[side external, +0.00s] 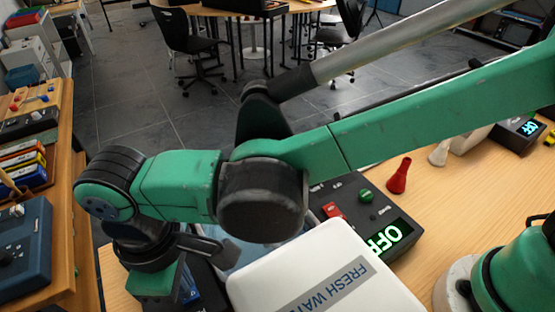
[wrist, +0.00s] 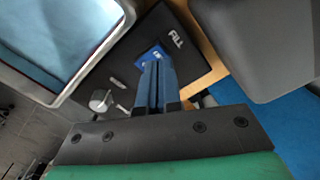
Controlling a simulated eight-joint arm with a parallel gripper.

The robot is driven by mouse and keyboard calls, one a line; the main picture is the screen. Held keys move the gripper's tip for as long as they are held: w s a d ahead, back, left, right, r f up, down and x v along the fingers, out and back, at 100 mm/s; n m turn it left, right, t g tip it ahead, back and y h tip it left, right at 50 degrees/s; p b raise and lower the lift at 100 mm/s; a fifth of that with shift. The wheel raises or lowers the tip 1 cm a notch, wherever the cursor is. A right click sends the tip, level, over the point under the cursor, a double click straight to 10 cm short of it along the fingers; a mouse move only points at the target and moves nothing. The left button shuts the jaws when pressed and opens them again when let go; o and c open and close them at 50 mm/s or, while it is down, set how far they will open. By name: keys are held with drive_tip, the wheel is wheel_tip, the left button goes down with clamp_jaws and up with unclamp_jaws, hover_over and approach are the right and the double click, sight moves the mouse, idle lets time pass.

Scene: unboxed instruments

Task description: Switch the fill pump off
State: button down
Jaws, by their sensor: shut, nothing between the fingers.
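A dark box marked FILL (wrist: 190,62) lies beyond my fingertips in the wrist view. A dark unit with a blue part (side external: 190,288), perhaps the same box, shows in the side view, partly behind my wrist. My gripper (wrist: 155,66) is shut and empty, its two blue-grey fingers side by side. Their tips overlap a small blue label or display (wrist: 152,55) on the box; I cannot tell if they touch it. A silver knob or lever (wrist: 100,100) sits left of the fingers. The fingertips are hidden in the side view.
A white tank marked FRESH WATER (side external: 290,272) stands right of my wrist. Behind it is a dark box with a red switch (side external: 332,210), a green knob (side external: 365,195) and a green display reading OFF (side external: 390,237). A red cone (side external: 398,176) stands farther back on the wooden table.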

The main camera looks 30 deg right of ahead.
drive_tip(key=shift+f, duration=1.05)
idle(0.4)
drive_tip(key=shift+r, duration=3.55)
drive_tip(key=shift+d, duration=0.1)
drive_tip(key=w+d+r+m+t+y, duration=0.1)
drive_tip(key=w+d+r+m, duration=0.15)
drive_tip(key=d, duration=0.55)
drive_tip(key=w+d+r+m+t+y, duration=0.1)
drive_tip(key=w+d+m+t, duration=0.2)
drive_tip(key=d, duration=0.5)
drive_tip(key=s+d+f+m+t+h, duration=0.1)
drive_tip(key=d+m, duration=0.2)
drive_tip(key=d, duration=0.5)
drive_tip(key=s+d+f+m+t+h, duration=0.1)
drive_tip(key=d+m+t, duration=0.1)
drive_tip(key=d, duration=0.6)
drive_tip(key=shift+s+d+m, duration=0.15)
drive_tip(key=shift+d+m, duration=0.25)
drive_tip(key=shift+m, duration=0.35)
